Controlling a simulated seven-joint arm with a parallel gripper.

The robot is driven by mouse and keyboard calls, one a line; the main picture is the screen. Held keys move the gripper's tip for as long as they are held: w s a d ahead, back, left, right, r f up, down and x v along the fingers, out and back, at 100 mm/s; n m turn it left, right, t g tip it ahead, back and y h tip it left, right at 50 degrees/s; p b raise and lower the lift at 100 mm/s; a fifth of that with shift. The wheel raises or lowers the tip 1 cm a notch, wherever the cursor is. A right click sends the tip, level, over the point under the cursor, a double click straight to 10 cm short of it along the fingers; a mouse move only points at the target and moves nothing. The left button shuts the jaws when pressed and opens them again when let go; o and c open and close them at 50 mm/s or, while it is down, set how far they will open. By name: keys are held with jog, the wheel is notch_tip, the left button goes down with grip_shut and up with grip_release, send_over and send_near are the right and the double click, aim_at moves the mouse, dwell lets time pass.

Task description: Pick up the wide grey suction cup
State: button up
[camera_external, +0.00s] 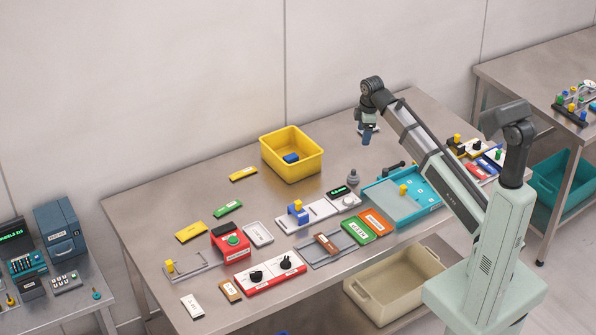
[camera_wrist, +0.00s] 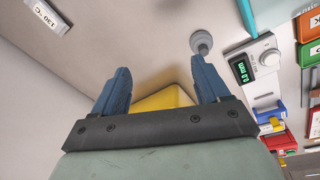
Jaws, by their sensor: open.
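The grey suction cup (camera_external: 353,177) stands on the steel table, right of the yellow bin and behind the small scale with a green display. In the wrist view the suction cup (camera_wrist: 202,42) shows its round ribbed form, beyond the tip of the right finger and apart from it. My gripper (camera_external: 368,135) hangs above the table, behind and to the right of the cup, well above the surface. In the wrist view my gripper (camera_wrist: 163,80) has its two blue fingers wide apart with nothing held between them.
The yellow bin (camera_external: 291,166) holds a blue block. The scale (camera_external: 345,197) is close in front of the cup. A teal tray (camera_external: 402,196) and a dark handled object (camera_external: 393,168) lie to its right. Bare table surrounds the cup's back side.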

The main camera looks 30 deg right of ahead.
jog(key=n+g, duration=0.1)
jog(key=n, duration=0.1)
send_over(353, 170)
jog(key=shift+n+g, duration=0.3)
jog(key=shift+s+f, duration=0.1)
jog(key=shift+f, duration=6.65)
jog(key=c, duration=1.1)
jog(key=shift+r, duration=0.1)
